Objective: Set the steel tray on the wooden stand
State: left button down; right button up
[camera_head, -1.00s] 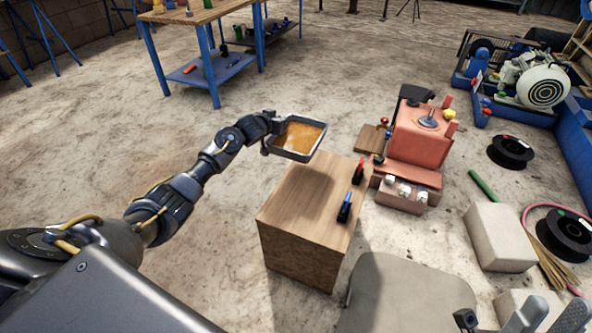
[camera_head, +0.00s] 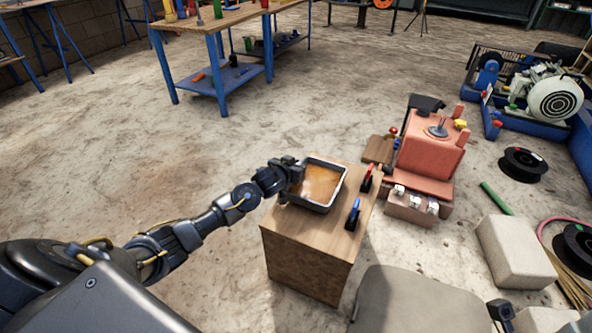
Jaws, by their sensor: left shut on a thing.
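The steel tray (camera_head: 333,204), a dark rectangular pan with an orange-brown inside, is over the back left part of the wooden stand's top. My left gripper (camera_head: 290,184) is shut on the tray's left side. Whether the tray's base touches the top cannot be told for sure. The wooden stand (camera_head: 306,262) is a box with a light brown top and a rougher front. My right gripper is not clearly in view; only some dark parts show at the lower right edge.
A red-handled tool (camera_head: 367,179) and a blue-handled tool (camera_head: 353,213) stand on the stand's right side. The red jaw crusher (camera_head: 430,150) is just to the right. A grey chair-like surface (camera_head: 405,300) is in front. Open floor lies left.

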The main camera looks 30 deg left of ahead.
pick_arm(q)
jog(key=shift+w+f, duration=0.1)
jog(key=shift+f, duration=0.7)
jog(key=shift+r, duration=0.1)
jog(key=c, duration=1.9)
grip_release()
jog(key=shift+f, duration=0.25)
jog(key=o, duration=0.4)
jog(key=shift+r, duration=0.1)
